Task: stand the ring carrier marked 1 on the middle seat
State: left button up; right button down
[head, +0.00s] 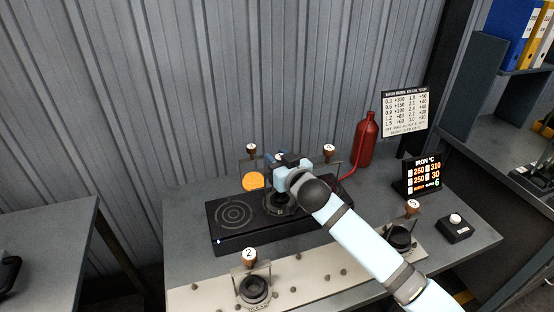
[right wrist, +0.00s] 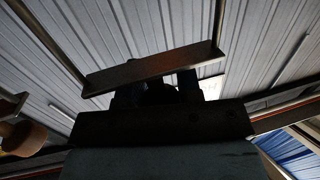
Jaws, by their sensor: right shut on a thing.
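My right gripper (head: 283,165) reaches in from the lower right and is shut on the top of a ring carrier (head: 283,203); its mark is too small to read surely. The carrier's dark ring shows below the gripper, at the middle of the black plate (head: 218,241). The middle seat is hidden under it, so I cannot tell whether the ring touches it. In the right wrist view, the dark fingers (right wrist: 155,92) are at a brown crossbar (right wrist: 150,72). The plate's left seat (head: 233,213) shows bare concentric rings. My left gripper is not in view.
Carrier 2 (head: 253,287) stands at the front on a pale strip (head: 205,297); carrier 3 (head: 400,236) stands at the right. Two brown knobs (head: 251,149) (head: 329,149) rise behind the plate, near an orange disc (head: 253,182). A red bottle (head: 367,140) and display (head: 423,176) stand behind right.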

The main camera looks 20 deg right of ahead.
jog(key=c, duration=0.8)
grip_release()
jog(key=shift+f, duration=0.15)
jog(key=shift+r, duration=0.2)
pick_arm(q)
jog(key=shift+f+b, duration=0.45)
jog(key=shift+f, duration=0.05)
pick_arm(e)
jog(key=v, duration=1.2)
jog(key=shift+s, duration=0.1)
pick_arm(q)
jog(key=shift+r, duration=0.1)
pick_arm(e)
jog(key=shift+f, duration=0.1)
